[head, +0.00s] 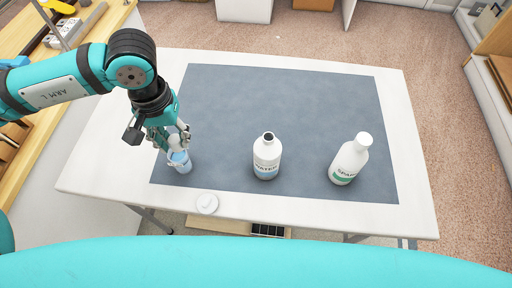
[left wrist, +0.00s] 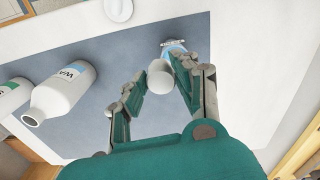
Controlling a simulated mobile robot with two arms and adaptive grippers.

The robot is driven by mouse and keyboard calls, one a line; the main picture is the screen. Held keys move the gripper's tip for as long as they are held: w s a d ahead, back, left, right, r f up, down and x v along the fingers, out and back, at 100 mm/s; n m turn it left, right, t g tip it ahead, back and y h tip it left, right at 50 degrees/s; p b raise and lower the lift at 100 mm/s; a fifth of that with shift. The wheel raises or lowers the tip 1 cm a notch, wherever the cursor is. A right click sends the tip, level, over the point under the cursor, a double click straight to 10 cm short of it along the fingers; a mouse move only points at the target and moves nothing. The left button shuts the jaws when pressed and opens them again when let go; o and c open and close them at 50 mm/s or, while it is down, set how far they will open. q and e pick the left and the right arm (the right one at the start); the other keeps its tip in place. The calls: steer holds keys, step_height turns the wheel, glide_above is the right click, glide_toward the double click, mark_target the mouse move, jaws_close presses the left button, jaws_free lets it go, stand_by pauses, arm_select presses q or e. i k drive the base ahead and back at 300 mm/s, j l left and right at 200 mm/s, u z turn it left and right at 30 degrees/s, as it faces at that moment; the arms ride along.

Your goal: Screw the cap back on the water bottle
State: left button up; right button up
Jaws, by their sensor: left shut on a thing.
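The water bottle (head: 266,157) stands upright and uncapped on the dark mat, its dark mouth showing. It also shows in the left wrist view (left wrist: 62,93). My left gripper (head: 180,140) is over the mat's left side, left of the bottle and apart from it. In the left wrist view, its fingers are shut on a small white cylinder that looks like the cap (left wrist: 160,78). The cap is mostly hidden by the fingers in the head view. My right gripper is in neither view.
A light-blue cup (head: 181,164) is just below my left gripper. A white lid-like disc (head: 207,203) lies near the table's front edge. A capped white bottle marked SPARE (head: 347,163) stands right of the water bottle. The mat (head: 290,95) is clear behind the bottles.

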mark_target(267, 149)
steer(key=z, duration=0.4)
steer(key=k+j+z, duration=0.15)
steer(key=j+z, duration=0.15)
steer(key=k+j+z, duration=0.15)
steer(key=j+z, duration=0.15)
steer(key=k+j+z, duration=0.35)
steer(key=k+j, duration=0.5)
steer(key=j, duration=0.1)
